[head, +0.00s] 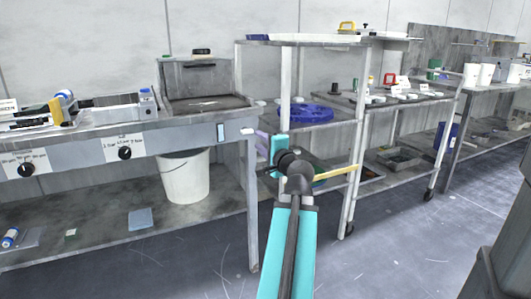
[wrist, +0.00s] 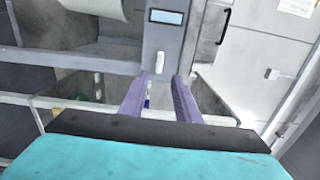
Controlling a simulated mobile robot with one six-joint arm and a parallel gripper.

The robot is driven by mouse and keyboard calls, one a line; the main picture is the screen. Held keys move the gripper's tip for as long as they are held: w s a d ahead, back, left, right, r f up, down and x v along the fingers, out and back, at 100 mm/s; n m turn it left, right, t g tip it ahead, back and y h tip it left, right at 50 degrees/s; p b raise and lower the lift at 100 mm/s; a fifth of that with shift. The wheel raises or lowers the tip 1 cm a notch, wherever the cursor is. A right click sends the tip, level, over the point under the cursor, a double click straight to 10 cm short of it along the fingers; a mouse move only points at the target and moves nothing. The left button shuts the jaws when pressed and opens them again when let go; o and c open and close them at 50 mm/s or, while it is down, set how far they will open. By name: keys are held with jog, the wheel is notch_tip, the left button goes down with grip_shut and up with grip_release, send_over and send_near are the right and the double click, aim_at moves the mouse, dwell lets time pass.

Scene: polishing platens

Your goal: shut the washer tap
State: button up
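A small white upright handle (wrist: 159,62), which looks like the washer tap, stands out from a grey panel below a small display in the wrist view. In the head view a small pale piece (head: 247,131) at the bench's right end appears to be the same handle. My gripper (wrist: 161,76) has two purple fingers spread apart with a clear gap. The handle shows just beyond the fingertips, lined up with the gap; I cannot tell if either finger touches it. In the head view my gripper (head: 262,134) points left toward the bench end, partly hidden by my wrist.
The display (wrist: 165,17) sits above the handle. A white bucket (head: 185,178) stands on the lower shelf under the bench. A rack (head: 300,40) with a blue round platen (head: 305,113) stands close behind my arm. The floor (head: 400,250) at right is clear.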

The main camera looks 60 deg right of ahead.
jog(key=shift+s+a+f+b, duration=0.2)
jog(key=shift+s+b, duration=0.1)
jog(key=shift+b, duration=0.85)
jog(key=shift+b+v, duration=1)
jog(key=shift+v, duration=0.45)
jog(key=shift+w+r, duration=0.1)
jog(key=shift+r, duration=0.15)
